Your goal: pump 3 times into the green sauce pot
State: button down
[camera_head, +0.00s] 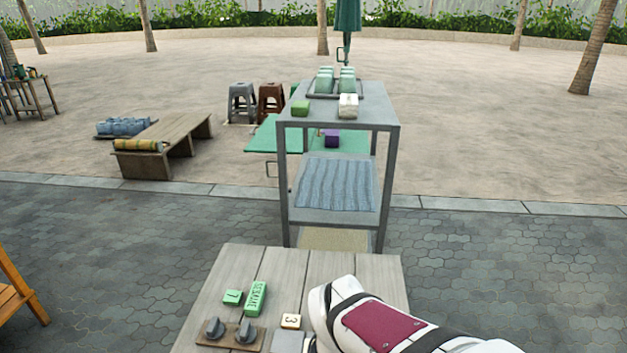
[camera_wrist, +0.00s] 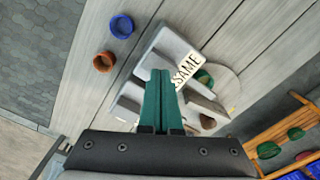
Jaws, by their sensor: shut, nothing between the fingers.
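In the wrist view my gripper (camera_wrist: 160,75) has green fingers pressed together, with nothing between them. They are above or in front of a grey dispenser-like block (camera_wrist: 172,55) with a white label (camera_wrist: 187,69) reading "SAME", its start hidden by the fingers. A small round green pot (camera_wrist: 203,77), possibly the green sauce pot, is just right of the label, partly hidden, at a pale round disc (camera_wrist: 226,88). I cannot tell whether my fingers touch the block. In the head view my white arm covers the right of the near table, and my gripper is not shown.
In the wrist view a blue pot (camera_wrist: 122,26) and an orange-brown pot (camera_wrist: 104,62) stand to the left. In the head view the near table (camera_head: 300,268) holds a green "SESAME" block (camera_head: 256,298), a "3" block (camera_head: 290,321) and grey knobs. A metal shelf (camera_head: 340,115) stands behind.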

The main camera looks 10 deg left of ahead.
jog(key=shift+f, duration=0.15)
jog(key=shift+f, duration=0.45)
jog(key=shift+f, duration=0.9)
dwell(0.3)
jog(key=shift+r, duration=1.6)
jog(key=shift+f, duration=0.1)
jog(key=shift+f, duration=0.6)
